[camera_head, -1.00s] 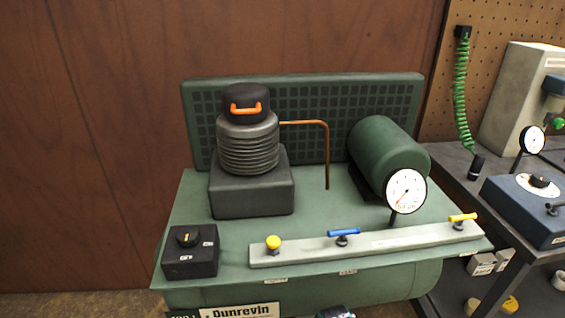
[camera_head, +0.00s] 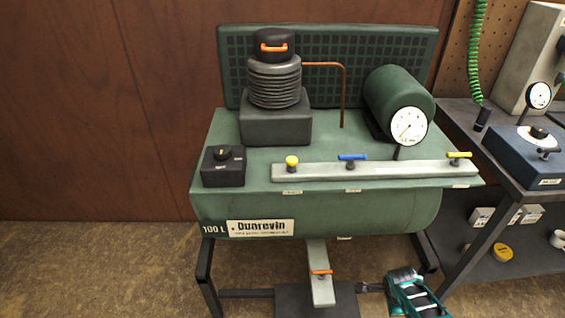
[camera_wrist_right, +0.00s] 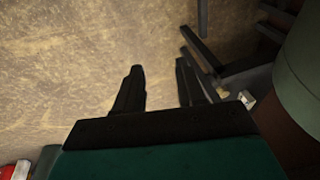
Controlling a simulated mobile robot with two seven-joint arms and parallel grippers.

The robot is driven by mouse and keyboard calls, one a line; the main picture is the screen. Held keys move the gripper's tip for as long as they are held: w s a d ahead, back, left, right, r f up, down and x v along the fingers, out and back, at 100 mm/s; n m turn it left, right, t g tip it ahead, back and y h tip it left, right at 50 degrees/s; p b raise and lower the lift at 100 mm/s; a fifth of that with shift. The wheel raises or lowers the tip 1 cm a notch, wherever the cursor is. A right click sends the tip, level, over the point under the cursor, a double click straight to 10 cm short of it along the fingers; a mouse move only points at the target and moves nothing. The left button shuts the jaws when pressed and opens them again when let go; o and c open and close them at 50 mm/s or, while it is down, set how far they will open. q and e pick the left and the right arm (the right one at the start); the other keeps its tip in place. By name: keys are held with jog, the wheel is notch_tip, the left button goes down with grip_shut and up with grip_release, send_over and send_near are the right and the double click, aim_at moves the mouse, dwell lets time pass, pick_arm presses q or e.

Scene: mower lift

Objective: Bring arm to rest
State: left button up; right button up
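My right gripper (camera_head: 368,287) is low in front of the green compressor (camera_head: 330,205), below its tank and right of the grey bar with the orange lever (camera_head: 320,272). The right wrist view shows its two dark fingers (camera_wrist_right: 158,68) spread apart with bare floor between them, so it is open and empty. The tank's rounded side (camera_wrist_right: 303,75) is at the right of that view, apart from the fingers. My left gripper is in neither view.
On the compressor are a black switch box (camera_head: 223,167), a pale manifold with yellow and blue valves (camera_head: 375,171), and a gauge (camera_head: 408,126). A dark bench (camera_head: 500,165) stands at the right. Black stand legs (camera_head: 207,280) reach the floor. Floor at the left is clear.

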jog(key=s+d+r+h, duration=0.2)
jog(key=d+r, duration=0.3)
jog(key=d, duration=0.7)
jog(key=s+d+r+h, duration=0.2)
jog(key=d+r, duration=0.2)
jog(key=d, duration=0.9)
jog(key=s+d+r+h, duration=0.2)
jog(key=d+r, duration=0.3)
jog(key=d, duration=0.7)
jog(key=s+a+r+n+t+y, duration=0.1)
jog(key=a+n, duration=0.6)
jog(key=a, duration=0.9)
jog(key=s+a+r+n+t+y, duration=0.1)
jog(key=s+a+n+t+y, duration=0.3)
jog(key=a, duration=1.3)
jog(key=s+a+r+n+t+y, duration=0.1)
jog(key=s+a+n+t+y, duration=0.2)
jog(key=a+n, duration=0.7)
jog(key=a+y, duration=0.2)
jog(key=a, duration=0.4)
jog(key=shift+a+r+t, duration=0.3)
jog(key=shift+a+r, duration=0.05)
jog(key=shift+o, duration=0.3)
jog(key=shift+y, duration=0.3)
